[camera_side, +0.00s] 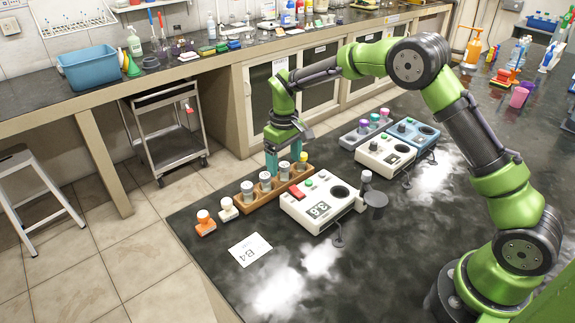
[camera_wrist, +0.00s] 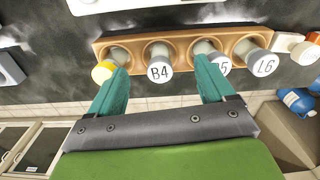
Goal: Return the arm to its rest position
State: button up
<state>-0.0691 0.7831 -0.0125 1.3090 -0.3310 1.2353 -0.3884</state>
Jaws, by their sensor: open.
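My arm reaches across the black bench, and my gripper (camera_side: 272,163) hangs fingers-down over the wooden vial rack (camera_side: 262,202). In the wrist view my gripper (camera_wrist: 161,72) is open, with one teal finger on each side of the vial labelled B4 (camera_wrist: 160,60). I cannot tell how far above the vials the fingertips are. The rack (camera_wrist: 181,45) also holds a yellow-capped vial (camera_wrist: 103,73), a vial whose label is partly hidden by the right finger (camera_wrist: 224,66), and a vial labelled L6 (camera_wrist: 265,64). Nothing is held between the fingers.
A white instrument with a display (camera_side: 320,207) stands close beside the rack. A card reading B4 (camera_side: 250,250) and orange (camera_side: 205,226) and white (camera_side: 228,212) small items lie near the rack's front end. Other instruments (camera_side: 385,155) stand farther back. The bench's front middle is clear.

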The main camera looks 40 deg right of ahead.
jog(key=shift+r, duration=2)
jog(key=shift+f, duration=0.1)
jog(key=s+r+m+t, duration=0.1)
jog(key=s+r+t, duration=0.1)
jog(key=s+r, duration=0.3)
jog(key=s+r+m+t+y, duration=0.1)
jog(key=s+r, duration=0.4)
jog(key=s, duration=0.9)
jog(key=s+r+m+t+y, duration=0.1)
jog(key=s+r+m+t, duration=0.2)
jog(key=s, duration=0.6)
notch_tip(320, 180, up, 2)
jog(key=shift+s+r+t, duration=0.1)
jog(key=shift+s+t, duration=0.15)
jog(key=shift+t, duration=0.35)
